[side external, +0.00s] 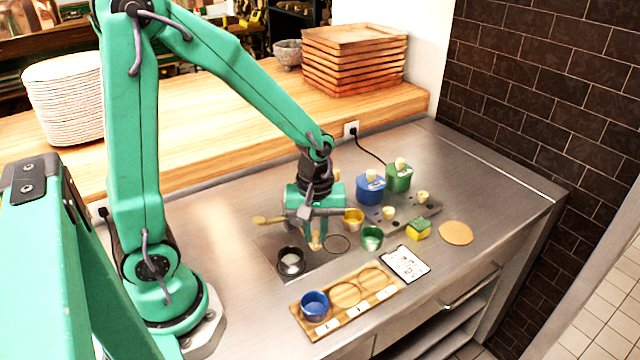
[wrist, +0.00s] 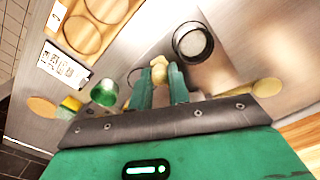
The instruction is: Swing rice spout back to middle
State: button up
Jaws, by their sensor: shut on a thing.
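My gripper (side external: 316,240) points down over the dark mat on the steel counter, its fingers closed on a cream knob (side external: 316,246). In the wrist view the knob (wrist: 159,68) shows between the fingertips (wrist: 160,78). A black cup (side external: 291,262) with pale contents stands just left of the knob; it also shows in the wrist view (wrist: 192,42). A dark ring outline (side external: 337,243) lies empty on the right of the knob. What the knob is fixed to is mostly hidden by my fingers, so I cannot make out the spout's shape.
A yellow cup (side external: 353,219) and green cup (side external: 372,238) stand close on the right. Blue (side external: 370,190) and green (side external: 398,179) knobbed boxes stand behind. A gold paddle (side external: 268,220) is left of my gripper. A wooden board (side external: 335,322) with a blue cup (side external: 315,304) lies in front.

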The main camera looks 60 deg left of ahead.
jog(key=shift+w, duration=0.45)
jog(key=o, duration=0.6)
jog(key=shift+r, duration=0.1)
jog(key=shift+r, duration=2.9)
jog(key=shift+s, duration=0.1)
